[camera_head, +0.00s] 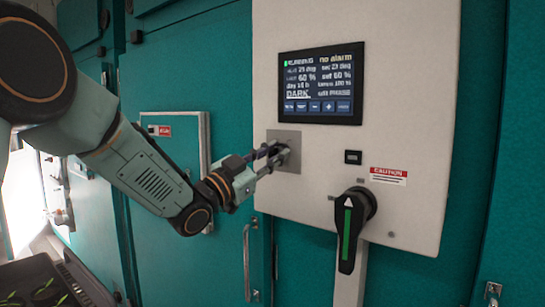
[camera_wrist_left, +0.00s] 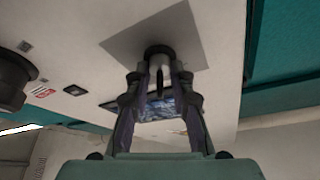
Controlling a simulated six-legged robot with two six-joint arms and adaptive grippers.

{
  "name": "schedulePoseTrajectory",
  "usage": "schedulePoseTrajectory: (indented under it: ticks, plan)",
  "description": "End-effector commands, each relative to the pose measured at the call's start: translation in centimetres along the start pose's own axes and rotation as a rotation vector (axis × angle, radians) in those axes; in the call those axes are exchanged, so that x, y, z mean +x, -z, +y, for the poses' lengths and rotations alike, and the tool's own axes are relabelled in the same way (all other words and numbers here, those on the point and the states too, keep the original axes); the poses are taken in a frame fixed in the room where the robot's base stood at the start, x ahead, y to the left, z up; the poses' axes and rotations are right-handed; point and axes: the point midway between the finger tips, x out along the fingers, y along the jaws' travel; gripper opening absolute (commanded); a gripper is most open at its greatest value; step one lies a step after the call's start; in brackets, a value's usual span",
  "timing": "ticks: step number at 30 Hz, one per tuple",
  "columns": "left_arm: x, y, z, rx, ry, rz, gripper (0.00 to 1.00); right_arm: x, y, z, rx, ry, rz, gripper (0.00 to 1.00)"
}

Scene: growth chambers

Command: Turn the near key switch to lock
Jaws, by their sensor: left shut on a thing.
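The near key switch (camera_head: 284,154) sits on a square grey metal plate (camera_head: 291,137) on the white control panel, left of and below the screen. In the left wrist view the dark round key switch (camera_wrist_left: 159,51) stands out from the plate (camera_wrist_left: 182,28), with a narrow dark key below it between my fingers. My left gripper (camera_head: 271,153) reaches in from the left and is shut on the key; its fingers (camera_wrist_left: 160,80) flank it on both sides. The exact angle of the key is hard to tell. My right gripper is in neither view.
The panel also carries a lit screen (camera_head: 321,83), a small black button (camera_head: 353,157), a caution label (camera_head: 388,175) and a large black rotary handle (camera_head: 350,228) with a green stripe. A vertical door handle (camera_head: 247,263) is below my left gripper. A tray of plants (camera_head: 45,285) is at lower left.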

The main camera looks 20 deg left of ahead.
Motion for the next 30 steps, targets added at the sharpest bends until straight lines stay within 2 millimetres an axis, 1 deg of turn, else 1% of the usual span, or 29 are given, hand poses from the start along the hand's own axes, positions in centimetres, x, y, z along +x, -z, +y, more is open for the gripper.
schedulePoseTrajectory:
  ticks: [1, 5, 15, 24, 30]
  plan:
    - [0.1, 0.3, -0.1, -0.021, 0.014, 0.011, 0.0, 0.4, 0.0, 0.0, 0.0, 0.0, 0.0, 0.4]
    - [0.1, 0.3, -0.1, -0.106, 0.049, 0.013, 0.0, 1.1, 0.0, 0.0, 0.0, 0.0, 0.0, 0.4]
    - [0.1, 0.5, -0.2, -0.399, 0.17, 0.017, 0.0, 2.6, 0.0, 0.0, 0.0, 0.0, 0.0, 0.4]
    - [0.2, 0.7, -0.3, -0.646, 0.27, 0.02, 0.0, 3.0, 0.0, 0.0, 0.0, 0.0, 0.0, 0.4]
    - [0.2, 0.8, -0.4, -0.773, 0.322, 0.022, 0.0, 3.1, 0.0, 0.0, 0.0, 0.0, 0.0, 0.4]
